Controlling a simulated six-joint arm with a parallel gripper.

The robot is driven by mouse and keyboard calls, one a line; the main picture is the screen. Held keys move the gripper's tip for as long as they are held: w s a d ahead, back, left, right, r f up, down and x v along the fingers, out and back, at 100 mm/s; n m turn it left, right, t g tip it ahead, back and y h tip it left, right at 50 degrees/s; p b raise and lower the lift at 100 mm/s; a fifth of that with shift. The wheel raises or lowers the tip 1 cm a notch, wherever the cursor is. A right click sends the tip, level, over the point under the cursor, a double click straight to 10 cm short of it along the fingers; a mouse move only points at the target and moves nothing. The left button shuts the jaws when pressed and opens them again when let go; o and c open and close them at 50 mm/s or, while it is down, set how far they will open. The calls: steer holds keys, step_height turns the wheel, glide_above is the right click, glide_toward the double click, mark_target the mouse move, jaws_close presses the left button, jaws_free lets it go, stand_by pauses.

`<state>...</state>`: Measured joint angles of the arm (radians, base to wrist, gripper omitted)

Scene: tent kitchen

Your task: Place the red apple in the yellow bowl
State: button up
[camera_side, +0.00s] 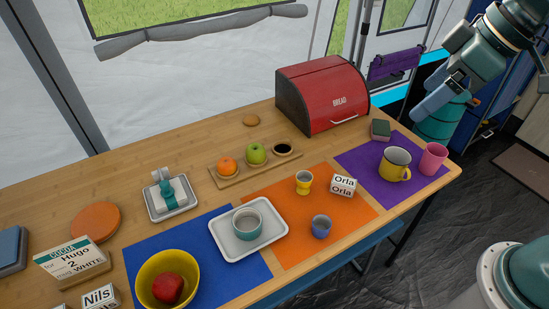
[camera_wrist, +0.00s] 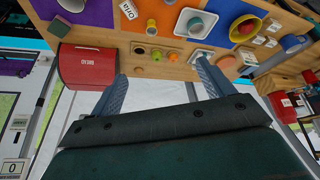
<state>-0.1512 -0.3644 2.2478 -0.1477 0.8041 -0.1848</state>
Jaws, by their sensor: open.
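The red apple (camera_side: 167,288) lies inside the yellow bowl (camera_side: 187,260) on the blue mat at the front left in the side view. My gripper (camera_side: 437,106) is raised at the upper right of the side view, beyond the table's right end and far from the bowl. In the wrist view its two fingers (camera_wrist: 162,73) are wide apart with nothing between them.
A red bread box (camera_side: 322,90) stands at the back. A wooden tray (camera_side: 233,177) holds an orange and a green apple. A white tray (camera_side: 230,251) carries a teal bowl. A yellow mug (camera_side: 395,164) and pink cup (camera_side: 433,158) stand on the purple mat. Bare table lies at the back left.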

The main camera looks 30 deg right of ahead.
steer(key=s+d+f+m+h, duration=0.2)
steer(key=s+d+m, duration=0.3)
steer(key=s, duration=0.5)
steer(key=shift+s+d+t, duration=0.15)
steer(key=shift+d+t, duration=0.25)
steer(key=shift+d, duration=0.75)
